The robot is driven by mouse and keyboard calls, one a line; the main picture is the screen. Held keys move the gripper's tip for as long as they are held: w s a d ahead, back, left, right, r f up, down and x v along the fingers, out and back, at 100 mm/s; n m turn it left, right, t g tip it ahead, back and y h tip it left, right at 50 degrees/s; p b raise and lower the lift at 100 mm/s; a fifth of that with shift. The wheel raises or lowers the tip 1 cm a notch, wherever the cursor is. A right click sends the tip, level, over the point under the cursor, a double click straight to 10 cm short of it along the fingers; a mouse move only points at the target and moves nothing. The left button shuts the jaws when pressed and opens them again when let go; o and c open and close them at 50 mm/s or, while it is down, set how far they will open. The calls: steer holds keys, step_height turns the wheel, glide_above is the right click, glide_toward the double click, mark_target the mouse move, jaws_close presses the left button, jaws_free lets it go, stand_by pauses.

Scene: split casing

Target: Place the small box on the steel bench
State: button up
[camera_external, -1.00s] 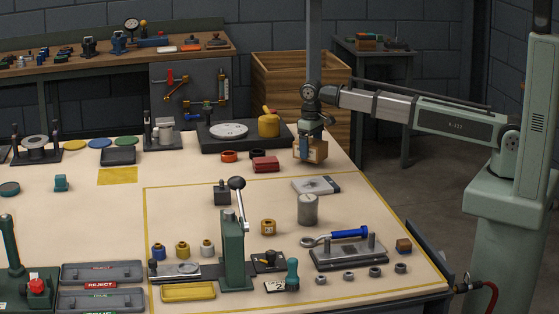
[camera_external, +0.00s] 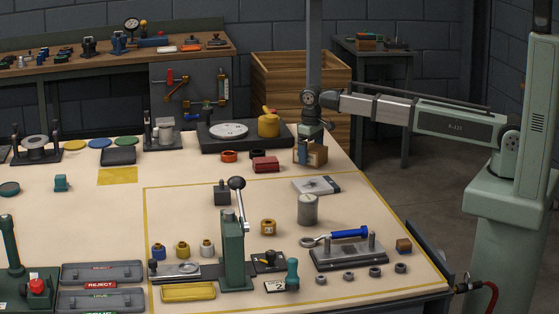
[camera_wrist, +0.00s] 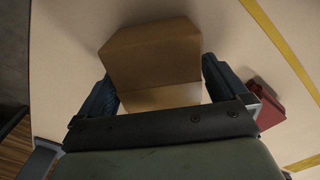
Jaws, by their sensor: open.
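The small brown box (camera_external: 317,155) sits at the far right part of the pale bench top (camera_external: 225,205), near its back right edge. In the wrist view the box (camera_wrist: 150,50) fills the space just ahead of and between my two dark blue fingers. My gripper (camera_external: 308,153) is low over the bench, with one blue finger showing at the box's left side. In the wrist view my gripper (camera_wrist: 160,90) is open, its fingers spread to either side of the box. The box's underside is hidden.
A red block (camera_external: 265,164) lies just left of the box, and it also shows in the wrist view (camera_wrist: 265,103). A dark plate with a yellow weight (camera_external: 268,124) stands behind. A grey-white block (camera_external: 316,185) lies in front. A wooden crate (camera_external: 290,70) stands beyond the bench.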

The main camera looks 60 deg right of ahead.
mark_target(311, 147)
steer(key=shift+r, duration=0.1)
step_height(311, 147, up, 12)
stand_by(0.6)
stand_by(0.4)
